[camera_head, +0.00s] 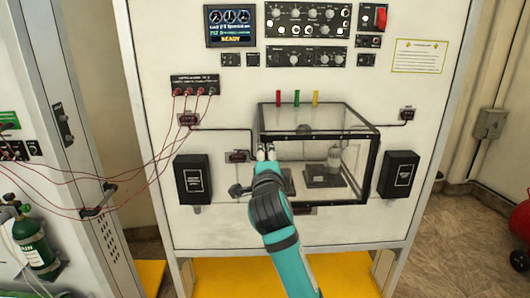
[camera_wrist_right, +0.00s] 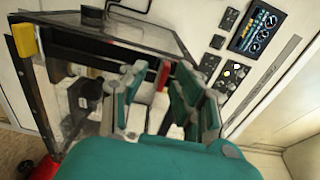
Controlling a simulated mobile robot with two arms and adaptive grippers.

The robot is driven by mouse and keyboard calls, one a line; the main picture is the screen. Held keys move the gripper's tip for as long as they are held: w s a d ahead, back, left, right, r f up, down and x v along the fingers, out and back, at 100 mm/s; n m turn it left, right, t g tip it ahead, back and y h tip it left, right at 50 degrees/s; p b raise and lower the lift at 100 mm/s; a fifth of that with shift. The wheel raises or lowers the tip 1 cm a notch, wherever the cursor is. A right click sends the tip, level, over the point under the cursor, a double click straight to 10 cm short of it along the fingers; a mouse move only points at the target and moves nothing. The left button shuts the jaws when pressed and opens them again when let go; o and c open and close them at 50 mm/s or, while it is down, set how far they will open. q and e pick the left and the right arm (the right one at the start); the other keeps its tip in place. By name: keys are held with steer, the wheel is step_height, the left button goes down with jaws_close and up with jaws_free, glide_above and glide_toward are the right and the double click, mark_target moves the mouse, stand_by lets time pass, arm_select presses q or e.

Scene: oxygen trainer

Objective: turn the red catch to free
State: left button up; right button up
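A small upright red piece, which looks like the red catch (camera_head: 278,98), stands at the top rear edge of the clear, black-framed box (camera_head: 375,140), left of a green and a yellow one. My right gripper (camera_head: 266,151) is at the box's front left, below the red piece in the head view. In the right wrist view its two fingers (camera_wrist_right: 158,100) are apart, and the red catch (camera_wrist_right: 163,75) shows between them, seemingly beyond the tips. I cannot tell whether they touch it. My left gripper is not in view.
Green (camera_head: 297,97) and yellow (camera_head: 315,97) pieces stand close to the right of the red one. Black boxes (camera_head: 192,180) (camera_head: 400,175) flank the clear box. Red cables (camera_head: 135,175) hang at the left. A panel with a red switch (camera_head: 380,17) is above.

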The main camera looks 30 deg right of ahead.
steer(key=shift+s+a+r, duration=0.15)
steer(key=shift+s+a, duration=0.05)
steer(key=shift+a, duration=0.05)
steer(key=shift+c, duration=1.2)
jaws_close()
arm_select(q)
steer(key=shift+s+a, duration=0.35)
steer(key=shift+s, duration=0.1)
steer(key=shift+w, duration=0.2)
